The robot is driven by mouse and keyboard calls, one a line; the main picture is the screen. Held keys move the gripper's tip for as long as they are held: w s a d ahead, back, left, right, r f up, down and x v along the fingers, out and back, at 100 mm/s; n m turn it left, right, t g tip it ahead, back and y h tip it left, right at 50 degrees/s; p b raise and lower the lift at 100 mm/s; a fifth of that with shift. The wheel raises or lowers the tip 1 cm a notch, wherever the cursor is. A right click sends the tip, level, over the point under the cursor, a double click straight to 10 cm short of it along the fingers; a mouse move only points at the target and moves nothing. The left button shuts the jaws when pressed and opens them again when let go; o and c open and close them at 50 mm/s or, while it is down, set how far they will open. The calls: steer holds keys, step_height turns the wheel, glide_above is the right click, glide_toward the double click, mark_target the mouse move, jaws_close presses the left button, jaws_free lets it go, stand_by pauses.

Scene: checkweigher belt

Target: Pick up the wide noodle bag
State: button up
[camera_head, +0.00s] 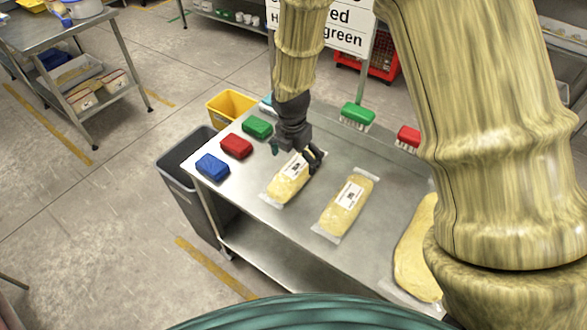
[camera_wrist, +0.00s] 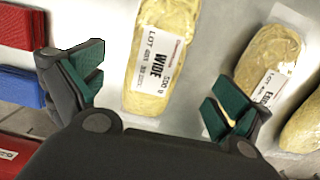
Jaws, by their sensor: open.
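The wide noodle bag (camera_wrist: 158,62) is a clear bag of yellow noodles with a white label reading "WIDE" in the wrist view. In the head view it is the leftmost bag (camera_head: 284,188) on the steel table. My gripper (camera_wrist: 157,93) is open, with one green-padded finger to the left of the bag and the other to its right. In the head view my gripper (camera_head: 296,151) is at the bag's upper end and hides part of it. I cannot tell the height of the fingers above the table, and I see no contact.
A second noodle bag (camera_head: 346,205) lies to the right, and a larger one (camera_head: 416,248) beyond it. Blue (camera_head: 212,167), red (camera_head: 236,146) and green (camera_head: 257,127) blocks line the table's left side. Green (camera_head: 357,115) and red (camera_head: 408,137) brushes lie at the back. A grey bin (camera_head: 180,165) stands left.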

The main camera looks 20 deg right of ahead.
mark_target(296, 169)
steer(key=shift+s+d+f, duration=0.1)
steer(key=shift+s, duration=0.4)
steer(key=w+f, duration=0.2)
steer(key=f, duration=0.1)
steer(key=shift+w+f+p, duration=0.2)
steer(key=shift+w+p, duration=0.15)
steer(key=shift+w, duration=0.05)
steer(key=shift+s+f, duration=0.1)
steer(key=shift+f, duration=0.25)
steer(key=shift+s+f+p, duration=0.6)
steer(key=shift+s+f, duration=0.05)
steer(key=shift+s, duration=0.15)
steer(key=shift+w+f, duration=0.6)
steer(key=shift+f, duration=0.35)
steer(key=shift+s+r, duration=0.25)
steer(key=shift+s, duration=0.05)
steer(key=shift+c, duration=1.2)
steer(key=shift+w+f, duration=0.15)
steer(key=c, duration=1.1)
